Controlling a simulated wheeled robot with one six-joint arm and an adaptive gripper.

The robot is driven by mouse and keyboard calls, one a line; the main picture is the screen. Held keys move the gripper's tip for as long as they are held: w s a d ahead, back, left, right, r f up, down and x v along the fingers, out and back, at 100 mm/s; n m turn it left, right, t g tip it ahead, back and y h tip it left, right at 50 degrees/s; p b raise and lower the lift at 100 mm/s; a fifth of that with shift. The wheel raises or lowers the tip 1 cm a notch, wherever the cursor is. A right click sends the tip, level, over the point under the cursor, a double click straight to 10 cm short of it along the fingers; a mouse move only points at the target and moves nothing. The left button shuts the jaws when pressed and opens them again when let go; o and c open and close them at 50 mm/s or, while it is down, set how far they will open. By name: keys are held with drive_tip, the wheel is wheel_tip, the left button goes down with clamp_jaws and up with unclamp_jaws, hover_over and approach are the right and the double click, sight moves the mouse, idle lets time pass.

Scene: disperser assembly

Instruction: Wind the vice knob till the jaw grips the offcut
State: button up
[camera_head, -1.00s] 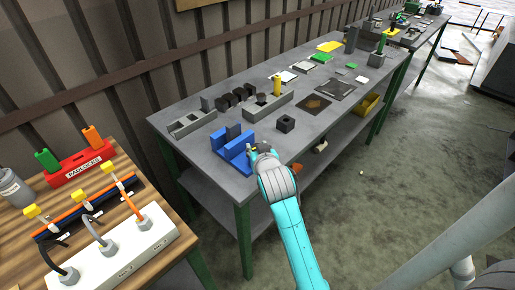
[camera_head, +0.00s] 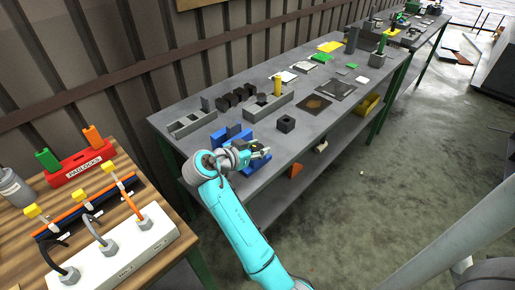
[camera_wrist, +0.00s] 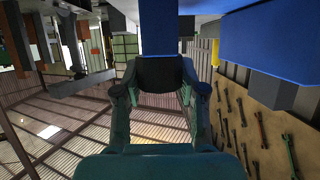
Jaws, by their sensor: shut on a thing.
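The blue vice (camera_head: 219,137) stands near the front left edge of the grey bench, partly hidden behind my wrist. The offcut, a dark grey plate (camera_head: 234,130), stands upright between its jaws. I cannot tell whether the jaw touches it. My gripper (camera_head: 260,150) is at the vice's right side. In the wrist view my gripper (camera_wrist: 160,80) is shut on a dark block-like piece that looks like the vice knob (camera_wrist: 162,68), with a blue vice part (camera_wrist: 170,28) directly beyond it. The knob is hidden in the head view.
A small dark block with a hole (camera_head: 286,123) sits right of the vice. A wooden table (camera_head: 150,265) with a white box is at the lower left.

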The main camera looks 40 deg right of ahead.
drive_tip(key=m+g+y, duration=0.1)
drive_tip(key=m+g, duration=0.3)
drive_tip(key=g, duration=0.1)
drive_tip(key=shift+f+m+g, duration=0.1)
drive_tip(key=shift+m+g, duration=0.2)
drive_tip(key=shift+m, duration=0.1)
idle(0.3)
drive_tip(key=o, duration=1.2)
drive_tip(key=shift+c, duration=0.2)
